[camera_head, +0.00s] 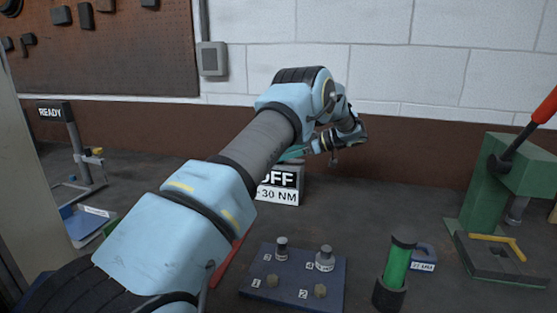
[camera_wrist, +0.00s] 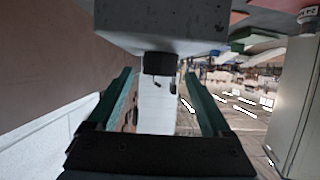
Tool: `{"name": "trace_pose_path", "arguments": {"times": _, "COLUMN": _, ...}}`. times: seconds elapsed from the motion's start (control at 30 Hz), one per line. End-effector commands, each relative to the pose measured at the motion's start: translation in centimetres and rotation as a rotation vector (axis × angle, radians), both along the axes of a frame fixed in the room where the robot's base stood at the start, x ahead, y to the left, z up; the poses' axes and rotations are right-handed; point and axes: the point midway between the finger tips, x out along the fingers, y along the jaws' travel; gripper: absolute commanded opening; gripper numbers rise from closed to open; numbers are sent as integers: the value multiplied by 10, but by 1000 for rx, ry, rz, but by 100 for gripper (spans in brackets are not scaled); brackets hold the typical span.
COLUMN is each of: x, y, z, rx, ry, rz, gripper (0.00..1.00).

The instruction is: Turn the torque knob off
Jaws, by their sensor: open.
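A pale box (camera_head: 284,182) with "OFF" and "30 NM" signs stands on the bench behind my arm, which hides much of it. In the wrist view, a grey box (camera_wrist: 165,30) fills the top, and a short dark knob (camera_wrist: 159,63) sticks out from it. My gripper (camera_wrist: 160,77) is open, with one teal finger on each side of the knob. Gaps show between the fingers and the knob. In the head view my gripper (camera_head: 293,155) is partly hidden by my arm at the top of the box.
A blue block (camera_head: 262,291) with several bolts sits in front. A green cylinder (camera_head: 397,265) in a black holder and a green press (camera_head: 485,190) with a red lever stand to the right. A READY sign (camera_head: 50,112) on a stand is at left. The wall is close behind.

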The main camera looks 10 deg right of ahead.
Motion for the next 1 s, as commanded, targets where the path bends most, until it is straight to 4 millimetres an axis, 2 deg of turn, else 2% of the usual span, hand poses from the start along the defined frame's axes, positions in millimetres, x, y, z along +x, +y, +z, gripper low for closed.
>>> {"name": "trace_pose_path", "arguments": {"times": 0.2, "x": -17, "y": -38, "z": 12, "rx": -2, "ry": -3, "rz": -1, "gripper": 84}}
{"name": "trace_pose_path", "arguments": {"times": 0.43, "x": -28, "y": -60, "z": 25, "rx": 0, "ry": 0, "rz": 0, "gripper": 84}}
{"name": "trace_pose_path", "arguments": {"times": 0.83, "x": -29, "y": -63, "z": 29, "rx": 0, "ry": -2, "rz": -1, "gripper": 84}}
{"name": "trace_pose_path", "arguments": {"times": 0.93, "x": -17, "y": -56, "z": 38, "rx": 2, "ry": -40, "rz": -28, "gripper": 84}}
{"name": "trace_pose_path", "arguments": {"times": 1.0, "x": 3, "y": -46, "z": 53, "rx": 5, "ry": -106, "rz": -80, "gripper": 84}}
